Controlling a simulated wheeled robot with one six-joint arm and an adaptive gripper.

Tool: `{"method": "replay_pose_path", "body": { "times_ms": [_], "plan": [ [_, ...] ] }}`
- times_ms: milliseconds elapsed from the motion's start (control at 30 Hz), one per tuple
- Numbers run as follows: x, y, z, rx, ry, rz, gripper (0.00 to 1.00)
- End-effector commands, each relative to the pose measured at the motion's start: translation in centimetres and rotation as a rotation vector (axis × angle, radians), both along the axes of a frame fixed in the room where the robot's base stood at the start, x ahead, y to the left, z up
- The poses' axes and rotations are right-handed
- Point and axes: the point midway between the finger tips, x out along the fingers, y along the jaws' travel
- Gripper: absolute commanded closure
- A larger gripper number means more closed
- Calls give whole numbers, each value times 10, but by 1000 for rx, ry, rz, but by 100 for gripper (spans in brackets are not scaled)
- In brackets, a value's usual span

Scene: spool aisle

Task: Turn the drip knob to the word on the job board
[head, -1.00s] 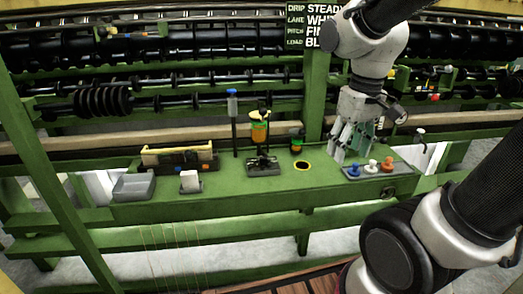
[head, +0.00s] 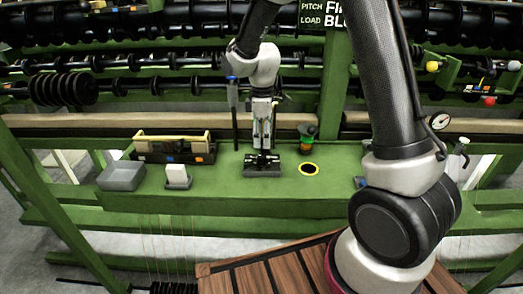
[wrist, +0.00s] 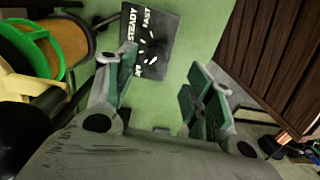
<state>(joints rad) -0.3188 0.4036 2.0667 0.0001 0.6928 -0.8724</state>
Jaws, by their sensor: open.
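The drip knob's black plate (wrist: 165,25) shows in the wrist view, with the words STEADY and FAST and a partly seen third word. The dark knob (wrist: 151,50) sits among white marks; its pointer direction is unclear. My gripper (wrist: 160,92) is open and empty, its fingers apart with the plate beyond them. In the head view my gripper (head: 262,143) points down just above the dark base (head: 262,171) on the green bench and hides the knob. The job board (head: 325,14) is cut off at the top, showing only its PITCH and LOAD rows.
An orange oiler with a green ring (wrist: 65,40) stands close beside my gripper in the wrist view.

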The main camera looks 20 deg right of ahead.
Motion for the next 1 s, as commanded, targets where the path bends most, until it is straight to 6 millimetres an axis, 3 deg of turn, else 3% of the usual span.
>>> {"method": "replay_pose_path", "body": {
  "times_ms": [367,700,1000],
  "plan": [
    [5,1,-6,8,-18,132,47],
    [4,1,-59,7,-16,132,47],
    [5,1,-78,8,-21,131,47]
  ]
}}
